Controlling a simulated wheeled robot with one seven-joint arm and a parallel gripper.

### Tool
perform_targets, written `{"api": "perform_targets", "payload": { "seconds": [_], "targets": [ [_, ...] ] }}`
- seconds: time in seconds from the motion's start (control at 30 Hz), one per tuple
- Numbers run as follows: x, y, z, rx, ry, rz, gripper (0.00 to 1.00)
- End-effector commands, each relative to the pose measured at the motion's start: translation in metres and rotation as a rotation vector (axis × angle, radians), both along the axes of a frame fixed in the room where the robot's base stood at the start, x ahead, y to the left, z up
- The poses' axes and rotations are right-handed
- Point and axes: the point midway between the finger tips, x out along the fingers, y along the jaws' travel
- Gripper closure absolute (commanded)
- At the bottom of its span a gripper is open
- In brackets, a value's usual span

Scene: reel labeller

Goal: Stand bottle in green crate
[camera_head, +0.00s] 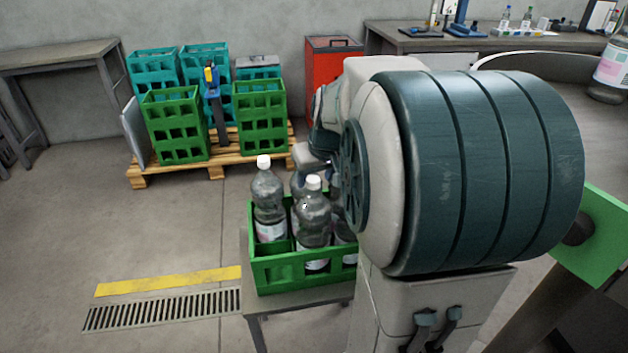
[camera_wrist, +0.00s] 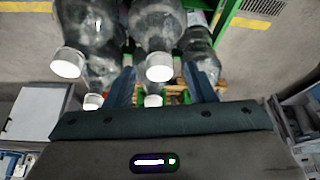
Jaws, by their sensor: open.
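The green crate (camera_head: 285,273) stands on a small table in the head view, partly hidden by my arm. Several clear bottles with white caps stand upright in it, including a left one (camera_head: 268,195) and a front one (camera_head: 313,222). In the wrist view, my gripper (camera_wrist: 160,72) is open above the bottles, its two blue fingers apart. A capped bottle (camera_wrist: 157,25) shows between and beyond the fingertips; I cannot tell whether they touch it. Another bottle (camera_wrist: 90,25) is to its left. The crate's green edge (camera_wrist: 228,15) also shows there. My arm hides the gripper in the head view.
A labelled bottle (camera_head: 612,68) stands at the far right, by a round grey surface (camera_head: 555,75). Stacked green and teal crates (camera_head: 174,125) sit on a wooden pallet (camera_head: 180,172) behind. A red cabinet (camera_head: 328,70) stands at the back. The floor left of the crate is clear.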

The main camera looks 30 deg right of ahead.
Motion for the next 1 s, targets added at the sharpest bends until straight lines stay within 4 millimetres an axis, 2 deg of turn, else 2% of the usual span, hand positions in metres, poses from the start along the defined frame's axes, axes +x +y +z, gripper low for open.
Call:
{"api": "perform_targets", "payload": {
  "seconds": [0.03,0.1,0.3,0.43,0.53,0.67,0.8,0.9,1.0],
  "targets": [
    [-0.004,0.0,0.014,-0.003,-0.006,0.0,0.51],
    [-0.011,0.001,0.029,-0.002,-0.006,-0.001,0.51],
    [-0.026,0.002,0.063,-0.002,-0.003,0.001,0.51],
    [-0.032,0.002,0.076,-0.001,-0.001,0.0,0.51],
    [-0.036,0.007,0.078,0.001,0.004,0.004,0.51],
    [-0.055,0.04,0.062,0.016,0.043,0.026,0.51],
    [-0.097,0.091,0.028,0.03,0.115,0.06,0.51],
    [-0.128,0.117,0.005,0.03,0.162,0.078,0.51],
    [-0.154,0.132,-0.014,0.027,0.198,0.089,0.51]
  ]
}}
